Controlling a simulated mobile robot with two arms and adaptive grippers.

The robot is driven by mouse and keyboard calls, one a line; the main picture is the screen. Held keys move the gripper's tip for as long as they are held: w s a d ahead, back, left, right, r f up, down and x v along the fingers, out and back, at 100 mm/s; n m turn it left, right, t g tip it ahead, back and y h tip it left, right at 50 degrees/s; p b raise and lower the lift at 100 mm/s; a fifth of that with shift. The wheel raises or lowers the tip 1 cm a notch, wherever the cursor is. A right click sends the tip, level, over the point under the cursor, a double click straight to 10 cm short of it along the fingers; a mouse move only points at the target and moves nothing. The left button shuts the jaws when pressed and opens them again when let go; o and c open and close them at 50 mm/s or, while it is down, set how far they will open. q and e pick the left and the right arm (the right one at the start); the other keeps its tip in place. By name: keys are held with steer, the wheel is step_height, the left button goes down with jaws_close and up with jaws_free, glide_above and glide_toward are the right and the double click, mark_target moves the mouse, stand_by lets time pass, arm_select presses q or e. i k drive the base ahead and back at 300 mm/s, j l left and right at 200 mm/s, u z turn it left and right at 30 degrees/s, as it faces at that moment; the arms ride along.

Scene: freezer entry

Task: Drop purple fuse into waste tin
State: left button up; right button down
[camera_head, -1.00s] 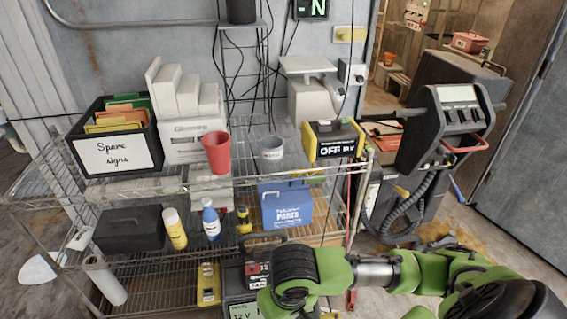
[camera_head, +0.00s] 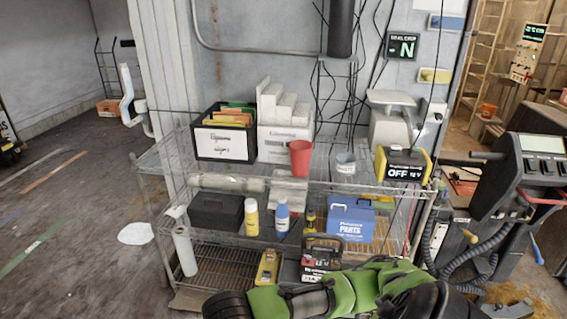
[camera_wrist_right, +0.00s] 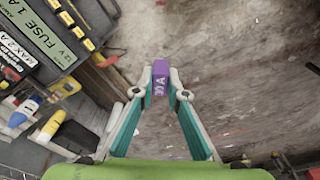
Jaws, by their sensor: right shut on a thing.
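My right gripper (camera_wrist_right: 160,88) is shut on the purple fuse (camera_wrist_right: 160,78) in the right wrist view. The fuse sits between the fingertips above the worn, stained floor. In the head view my green right arm crosses the bottom, and its fingers and the fuse are out of sight. My left gripper is not in view.
The wire shelf rack (camera_head: 230,182) also holds a sign box (camera_head: 224,146), a yellow-black device (camera_head: 402,166) and a blue parts box (camera_head: 350,220). The right wrist view shows a fuse box (camera_wrist_right: 45,40) at upper left. Open floor (camera_head: 70,190) lies left of the rack.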

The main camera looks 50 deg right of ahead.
mark_target(349, 169)
steer(key=k+l+u, duration=0.2)
steer(key=l, duration=0.25)
steer(key=k+l+u, duration=0.25)
steer(key=l, duration=0.2)
steer(key=k+l+u, duration=0.2)
steer(key=l, duration=0.25)
steer(key=k+l+u, duration=0.2)
steer(key=l, duration=0.15)
steer(key=i, duration=0.05)
